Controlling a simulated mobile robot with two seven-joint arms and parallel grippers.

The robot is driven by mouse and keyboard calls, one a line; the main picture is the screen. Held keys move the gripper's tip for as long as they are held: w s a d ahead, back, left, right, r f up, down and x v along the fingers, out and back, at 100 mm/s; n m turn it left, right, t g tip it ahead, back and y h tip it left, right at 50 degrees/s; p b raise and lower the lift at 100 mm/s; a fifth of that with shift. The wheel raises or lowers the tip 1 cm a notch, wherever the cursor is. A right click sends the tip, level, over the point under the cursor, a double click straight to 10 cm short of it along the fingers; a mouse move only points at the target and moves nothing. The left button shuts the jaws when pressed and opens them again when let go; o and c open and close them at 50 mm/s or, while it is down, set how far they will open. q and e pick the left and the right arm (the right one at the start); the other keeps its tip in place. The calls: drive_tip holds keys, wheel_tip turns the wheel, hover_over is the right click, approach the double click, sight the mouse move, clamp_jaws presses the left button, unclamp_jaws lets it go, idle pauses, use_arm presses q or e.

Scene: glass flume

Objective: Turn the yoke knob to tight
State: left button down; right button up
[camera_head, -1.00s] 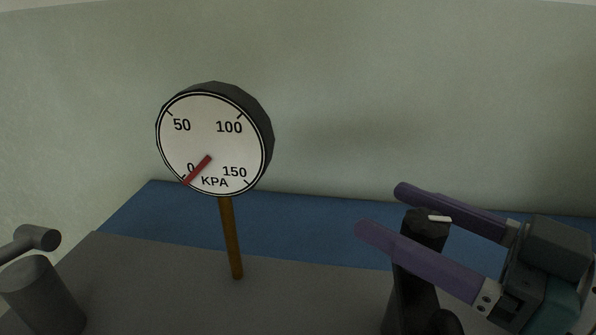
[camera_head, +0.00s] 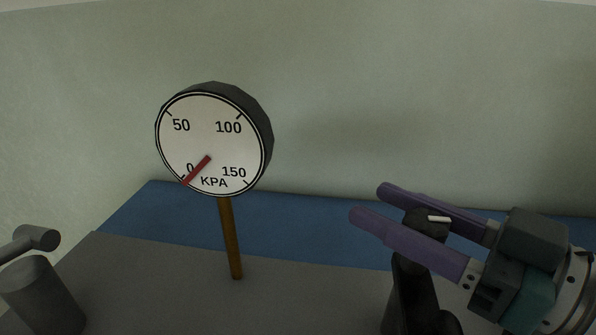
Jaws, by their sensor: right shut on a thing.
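The yoke knob (camera_head: 427,221) is a dark, faceted knob with a short white pointer mark on top. It sits on a black upright post (camera_head: 411,296) at the lower right. The white mark points to the right in the picture. My right gripper (camera_head: 370,204) comes in from the right, its two purple fingers lying on either side of the knob and shut on it. The fingertips reach past the knob to the left. The near finger hides the knob's lower part. My left gripper is not in view.
A round pressure gauge (camera_head: 213,146) marked in KPA stands on a brown stem (camera_head: 231,240) left of centre, its red needle near 0. A grey cylinder with a handle (camera_head: 42,295) is at the lower left. A blue strip (camera_head: 300,225) runs behind the grey surface.

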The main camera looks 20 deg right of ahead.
sight(424, 232)
clamp_jaws()
drive_tip(key=shift+n+y, duration=0.3)
drive_tip(key=s+n+g+y+b, duration=0.1)
drive_tip(key=n+g+y+b, duration=0.1)
drive_tip(key=n+g+b, duration=0.4)
drive_tip(key=s+n+g+y+b, duration=0.1)
drive_tip(key=n+g+y+b, duration=0.1)
drive_tip(key=n+g+b, duration=0.5)
drive_tip(key=s+a+n+g+y+b, duration=0.1)
drive_tip(key=n+g+b, duration=0.5)
drive_tip(key=g+b, duration=0.7)
drive_tip(key=shift+s+f+n+g+y+b, duration=0.35)
drive_tip(key=shift+s+y, duration=0.2)
drive_tip(key=shift+y, duration=0.25)
drive_tip(key=shift+r+g+b, duration=0.25)
drive_tip(key=shift+b, duration=0.4)
